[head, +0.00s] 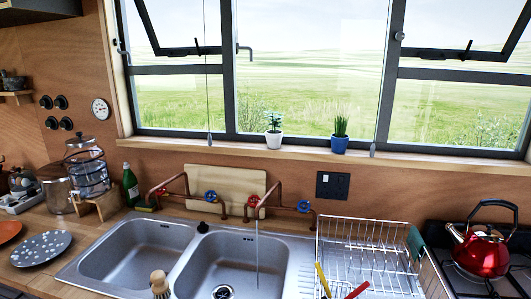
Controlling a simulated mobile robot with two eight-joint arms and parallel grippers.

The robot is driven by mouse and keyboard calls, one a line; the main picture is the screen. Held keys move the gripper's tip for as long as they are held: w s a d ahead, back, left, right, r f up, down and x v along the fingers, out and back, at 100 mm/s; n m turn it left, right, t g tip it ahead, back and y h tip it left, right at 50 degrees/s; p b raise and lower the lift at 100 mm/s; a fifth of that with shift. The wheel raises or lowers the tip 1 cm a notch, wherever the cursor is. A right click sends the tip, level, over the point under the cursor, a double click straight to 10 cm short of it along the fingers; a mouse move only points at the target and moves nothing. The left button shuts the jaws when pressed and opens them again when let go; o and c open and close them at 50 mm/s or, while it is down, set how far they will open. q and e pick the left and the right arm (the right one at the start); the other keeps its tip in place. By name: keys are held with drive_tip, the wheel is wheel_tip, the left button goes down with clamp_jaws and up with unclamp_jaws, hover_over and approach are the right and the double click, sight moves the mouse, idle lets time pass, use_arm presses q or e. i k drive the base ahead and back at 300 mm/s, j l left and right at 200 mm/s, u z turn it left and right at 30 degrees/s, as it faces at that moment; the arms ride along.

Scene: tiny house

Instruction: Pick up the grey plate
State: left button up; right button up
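The grey plate (41,248) with light speckles lies flat on the wooden counter at the left, just left of the double sink. It is in full view in the head view and nothing rests on it. An orange plate (8,231) lies behind it at the left edge, partly cut off by the frame. Neither of my grippers shows in the head view.
The double steel sink (190,235) lies right of the plate. A brush (159,283) stands at its front edge. A glass jar (58,190), a drink dispenser (88,170) and a green bottle (130,186) stand behind. A dish rack (365,262) and red kettle (482,250) are at right.

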sight(41, 248)
drive_tip(key=j+u, duration=0.1)
drive_tip(key=u, duration=1.55)
